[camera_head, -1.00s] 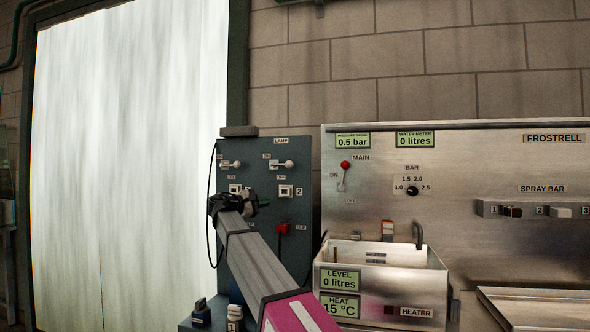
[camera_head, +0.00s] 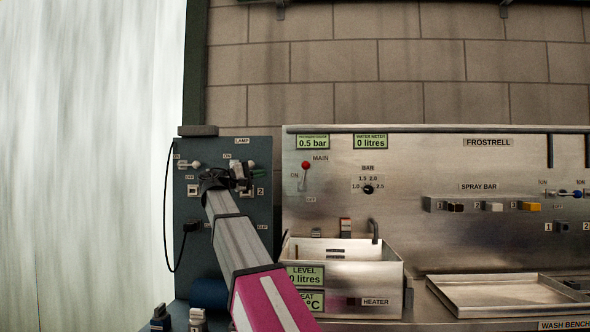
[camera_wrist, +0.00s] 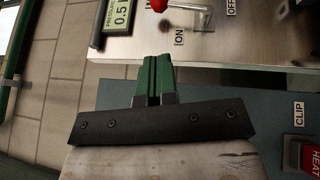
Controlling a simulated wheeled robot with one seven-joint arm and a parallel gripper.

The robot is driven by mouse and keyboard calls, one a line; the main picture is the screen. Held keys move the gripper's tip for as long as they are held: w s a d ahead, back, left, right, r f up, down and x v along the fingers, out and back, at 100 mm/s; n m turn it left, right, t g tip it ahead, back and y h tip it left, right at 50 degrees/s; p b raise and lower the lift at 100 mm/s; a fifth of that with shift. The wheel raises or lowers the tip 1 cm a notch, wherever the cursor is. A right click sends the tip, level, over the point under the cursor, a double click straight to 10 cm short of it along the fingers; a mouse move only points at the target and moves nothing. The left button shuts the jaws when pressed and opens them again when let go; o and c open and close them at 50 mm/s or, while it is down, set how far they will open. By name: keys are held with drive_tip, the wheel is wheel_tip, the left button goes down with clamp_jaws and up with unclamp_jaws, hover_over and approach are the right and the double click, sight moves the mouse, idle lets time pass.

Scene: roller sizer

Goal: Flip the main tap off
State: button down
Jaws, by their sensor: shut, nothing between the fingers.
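The main tap (camera_head: 306,166) is a small lever with a red ball knob, on the steel panel under the MAIN label. Its knob points up, with ON printed to the left and OFF below. In the wrist view the red knob (camera_wrist: 158,5) is cut by the top edge. My gripper (camera_head: 250,173) is in front of the dark lamp panel, left of the tap and apart from it, hiding part of the right lamp switch. In the wrist view its green fingers (camera_wrist: 155,68) are together and empty, pointing towards the steel panel's edge.
The lamp panel (camera_head: 225,225) carries switches and a cable. A pressure display (camera_head: 313,142) reads 0.5 bar above the tap. A steel tank (camera_head: 345,268) stands below it, with a bar dial (camera_head: 368,189) to the right. Space in front of the tap looks clear.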

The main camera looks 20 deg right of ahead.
sight(305, 166)
drive_tip(key=shift+d, duration=0.1)
drive_tip(key=d, duration=0.4)
drive_tip(key=w+d+r, duration=0.1)
drive_tip(key=d, duration=0.4)
drive_tip(key=d+r, duration=0.1)
drive_tip(key=d, duration=0.3)
drive_tip(key=shift+w+d+r, duration=0.15)
drive_tip(key=shift+d, duration=0.15)
drive_tip(key=shift+d, duration=0.1)
